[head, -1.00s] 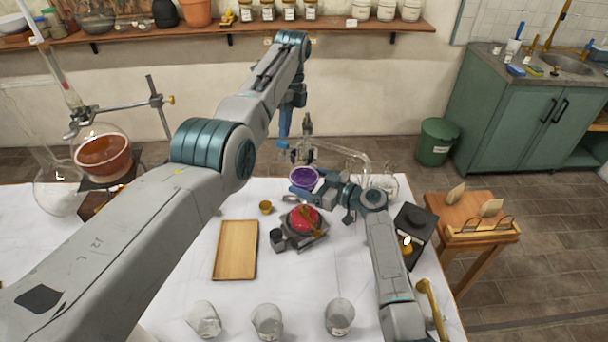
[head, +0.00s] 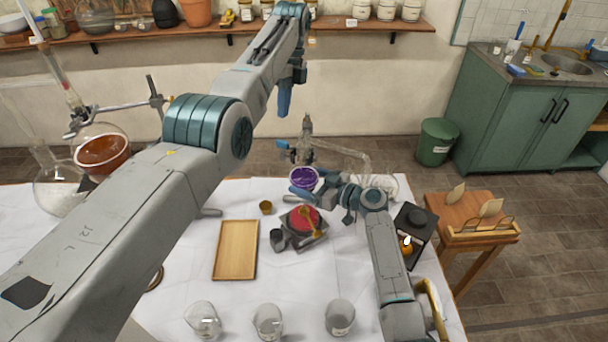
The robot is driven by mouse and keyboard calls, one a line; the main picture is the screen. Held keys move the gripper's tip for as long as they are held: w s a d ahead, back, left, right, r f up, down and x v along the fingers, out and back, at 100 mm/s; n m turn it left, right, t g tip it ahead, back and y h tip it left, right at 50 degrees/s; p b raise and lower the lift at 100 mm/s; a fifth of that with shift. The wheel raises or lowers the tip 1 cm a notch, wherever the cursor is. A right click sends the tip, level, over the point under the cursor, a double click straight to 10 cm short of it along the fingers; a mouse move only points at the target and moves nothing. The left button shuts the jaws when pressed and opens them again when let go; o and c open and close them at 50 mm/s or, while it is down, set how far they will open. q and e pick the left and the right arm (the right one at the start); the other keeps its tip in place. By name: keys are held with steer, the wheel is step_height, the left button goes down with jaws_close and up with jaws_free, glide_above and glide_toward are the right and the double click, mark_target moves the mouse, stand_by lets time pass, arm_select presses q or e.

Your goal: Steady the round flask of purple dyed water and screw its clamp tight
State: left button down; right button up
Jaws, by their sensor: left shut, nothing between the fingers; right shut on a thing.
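The round flask of purple dyed water (head: 303,177) stands at the far side of the white-covered table, with a glass neck and side tube rising from it. The clamp (head: 305,153) is around its neck area, with a small blue piece (head: 283,144) at its left. My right gripper (head: 306,191) reaches in from the right and is shut on the flask, low on its body; the fingertips are partly hard to make out. My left gripper (head: 285,100) is shut and empty, pointing down above and apart from the clamp.
Several beakers line the front.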

arm_select(q)
steer(key=w+x, duration=0.1)
steer(key=x, duration=0.5)
steer(key=shift+w+d, duration=0.25)
steer(key=shift+d, duration=0.1)
stand_by(0.3)
steer(key=shift+s+f, duration=0.15)
steer(key=shift+s, duration=0.45)
stand_by(0.7)
steer(key=shift+w, duration=0.45)
steer(key=s+v, duration=0.1)
steer(key=v, duration=0.5)
steer(key=shift+s+a, duration=0.15)
steer(key=shift+a, duration=0.2)
steer(key=shift+r, duration=0.6)
